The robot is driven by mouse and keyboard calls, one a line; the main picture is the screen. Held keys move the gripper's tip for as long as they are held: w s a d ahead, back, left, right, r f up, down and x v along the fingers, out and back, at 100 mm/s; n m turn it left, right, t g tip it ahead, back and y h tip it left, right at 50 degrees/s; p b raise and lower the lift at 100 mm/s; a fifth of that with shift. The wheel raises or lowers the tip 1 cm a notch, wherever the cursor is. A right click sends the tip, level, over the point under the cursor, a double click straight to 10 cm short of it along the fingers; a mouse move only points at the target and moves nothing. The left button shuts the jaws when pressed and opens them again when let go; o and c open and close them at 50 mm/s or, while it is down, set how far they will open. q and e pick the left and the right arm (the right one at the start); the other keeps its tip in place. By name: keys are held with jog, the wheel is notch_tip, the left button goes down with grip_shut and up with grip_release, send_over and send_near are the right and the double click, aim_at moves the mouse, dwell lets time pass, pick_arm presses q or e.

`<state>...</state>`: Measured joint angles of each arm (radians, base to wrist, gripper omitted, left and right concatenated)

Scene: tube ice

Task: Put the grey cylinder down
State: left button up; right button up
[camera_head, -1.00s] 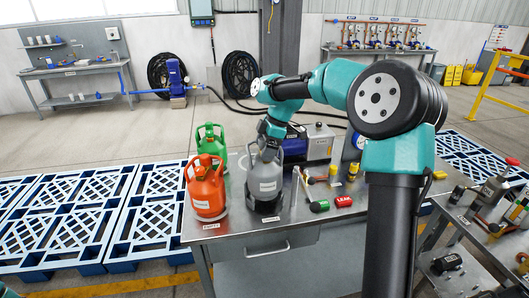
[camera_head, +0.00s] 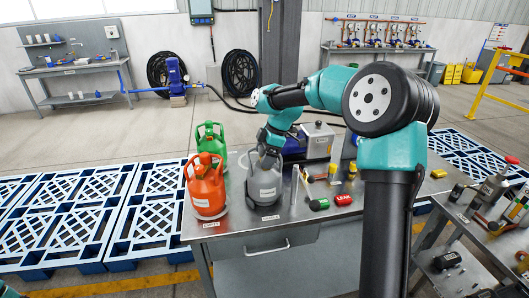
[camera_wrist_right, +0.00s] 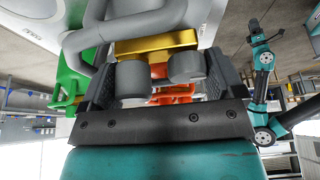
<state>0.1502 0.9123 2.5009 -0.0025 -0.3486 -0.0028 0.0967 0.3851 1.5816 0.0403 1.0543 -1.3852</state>
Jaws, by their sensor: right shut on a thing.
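The grey cylinder (camera_head: 264,194) stands upright at the front of the metal table, right of the orange cylinder (camera_head: 207,190). My right gripper (camera_head: 268,158) reaches down from behind onto its top and is shut on its upper part. In the right wrist view, the grey handle tube (camera_wrist_right: 86,40) and a brass-coloured fitting (camera_wrist_right: 156,43) show by the fingers. The cylinder is at or just above the table top; I cannot tell whether its base touches. A small label (camera_head: 270,218) lies in front of it. My left gripper is not in view.
A green cylinder (camera_head: 211,140) stands behind the orange one. A grey-and-blue machine (camera_head: 318,141) is behind right. Small tools and a red block (camera_head: 343,199) lie to the right on the table (camera_head: 300,212). Blue pallets (camera_head: 75,215) lie on the floor at left.

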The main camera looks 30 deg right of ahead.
jog(key=o, duration=1.6)
jog(key=shift+f, duration=0.15)
jog(key=v, duration=1.2)
jog(key=shift+a, duration=0.1)
jog(key=shift+s, duration=0.1)
